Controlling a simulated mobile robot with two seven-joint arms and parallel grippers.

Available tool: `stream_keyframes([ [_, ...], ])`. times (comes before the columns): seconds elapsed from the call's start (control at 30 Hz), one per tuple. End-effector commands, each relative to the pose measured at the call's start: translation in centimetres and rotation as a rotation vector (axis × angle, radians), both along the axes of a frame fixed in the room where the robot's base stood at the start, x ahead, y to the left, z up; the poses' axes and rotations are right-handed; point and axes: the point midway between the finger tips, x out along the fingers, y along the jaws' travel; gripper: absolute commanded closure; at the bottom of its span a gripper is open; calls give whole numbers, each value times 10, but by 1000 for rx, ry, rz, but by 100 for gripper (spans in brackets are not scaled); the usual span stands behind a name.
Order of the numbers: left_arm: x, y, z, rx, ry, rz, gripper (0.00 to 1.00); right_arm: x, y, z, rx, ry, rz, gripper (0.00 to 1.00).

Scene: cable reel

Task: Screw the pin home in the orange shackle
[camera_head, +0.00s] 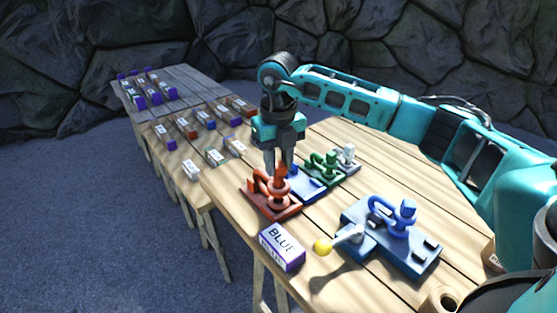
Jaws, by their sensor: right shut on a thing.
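The orange shackle (263,182) sits on its orange-red base (275,211) near the left edge of the near table. My right gripper (282,166) points down over it from above. Its fingers are shut on the upper end of the orange pin (281,173), which stands upright at the shackle. The fingers hide part of the pin's top, and I cannot tell how deep its thread sits. My left gripper is not in view.
A purple-and-white BLUE box (283,247) lies at the front edge. Green (322,167) and white (346,157) shackles stand behind. Several small boxes line the far tables.

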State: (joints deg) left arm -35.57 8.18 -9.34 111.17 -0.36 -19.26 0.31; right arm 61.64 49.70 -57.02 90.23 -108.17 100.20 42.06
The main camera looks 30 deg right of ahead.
Motion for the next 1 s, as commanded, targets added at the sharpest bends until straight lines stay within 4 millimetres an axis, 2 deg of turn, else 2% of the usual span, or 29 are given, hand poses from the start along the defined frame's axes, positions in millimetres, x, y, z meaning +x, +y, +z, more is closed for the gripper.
stream_keyframes([
  [0.53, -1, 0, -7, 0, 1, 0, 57, 1, 0, -10, 1, -1, 0, 100],
  [1.0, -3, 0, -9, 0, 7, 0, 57, 1, 1, -11, 1, -1, 0, 100],
])
